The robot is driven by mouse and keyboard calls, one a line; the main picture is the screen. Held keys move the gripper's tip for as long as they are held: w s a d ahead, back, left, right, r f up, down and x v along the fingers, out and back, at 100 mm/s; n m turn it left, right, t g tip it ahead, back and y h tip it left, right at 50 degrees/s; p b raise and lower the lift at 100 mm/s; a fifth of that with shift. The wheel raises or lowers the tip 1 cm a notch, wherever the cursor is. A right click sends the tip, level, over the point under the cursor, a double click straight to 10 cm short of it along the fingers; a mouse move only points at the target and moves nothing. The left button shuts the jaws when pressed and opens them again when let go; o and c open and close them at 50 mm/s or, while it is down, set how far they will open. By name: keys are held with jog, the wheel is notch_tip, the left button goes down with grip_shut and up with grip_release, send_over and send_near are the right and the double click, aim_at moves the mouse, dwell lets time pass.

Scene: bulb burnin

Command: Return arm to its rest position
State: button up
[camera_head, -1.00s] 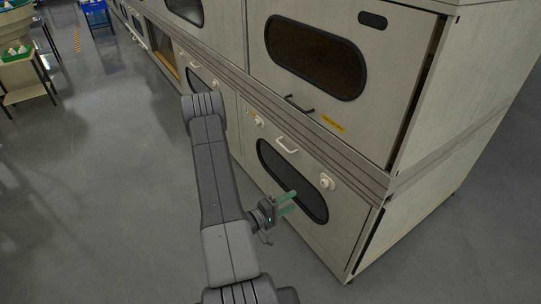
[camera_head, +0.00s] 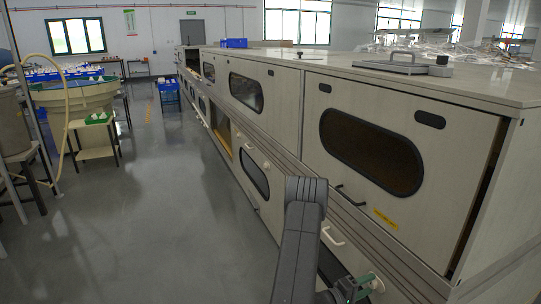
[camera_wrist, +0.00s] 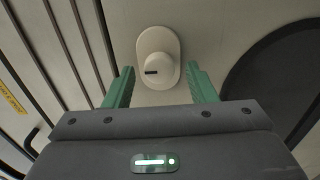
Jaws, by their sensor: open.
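My gripper (camera_head: 364,283) is low in the head view, in front of a lower cabinet door. In the wrist view its two green fingers (camera_wrist: 161,85) are open, with nothing held between them. A pale round knob (camera_wrist: 158,52) on an oval plate shows between and beyond the fingertips. A gap shows on each side of it, but depth is hard to judge. In the head view a pale knob (camera_head: 378,284) shows right beside the fingers. My arm rises from the bottom edge to a bent elbow left of the door handle (camera_head: 333,236).
A long two-tier cabinet row (camera_head: 290,112) runs along the right. An upper door has a dark oval window (camera_head: 370,150) and a black handle (camera_head: 350,196). A metal fixture (camera_head: 390,64) lies on top. Open floor (camera_head: 165,215) is on the left, with a small table (camera_head: 95,153).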

dwell(0.4)
jog(key=p+v, duration=0.2)
jog(key=v, duration=1.1)
jog(key=b+x, duration=0.2)
jog(key=x, duration=1.1)
jog(key=shift+d, duration=0.2)
jog(key=shift+a+m, duration=0.15)
jog(key=shift+m, duration=0.55)
jog(key=shift+m+b, duration=0.35)
jog(key=shift+m, duration=0.85)
jog(key=m, duration=0.4)
jog(key=shift+r+m, duration=0.15)
jog(key=shift+m, duration=0.15)
jog(key=m, duration=0.5)
jog(key=shift+s, duration=0.1)
jog(key=shift+m+p, duration=0.35)
jog(key=shift+m, duration=1.65)
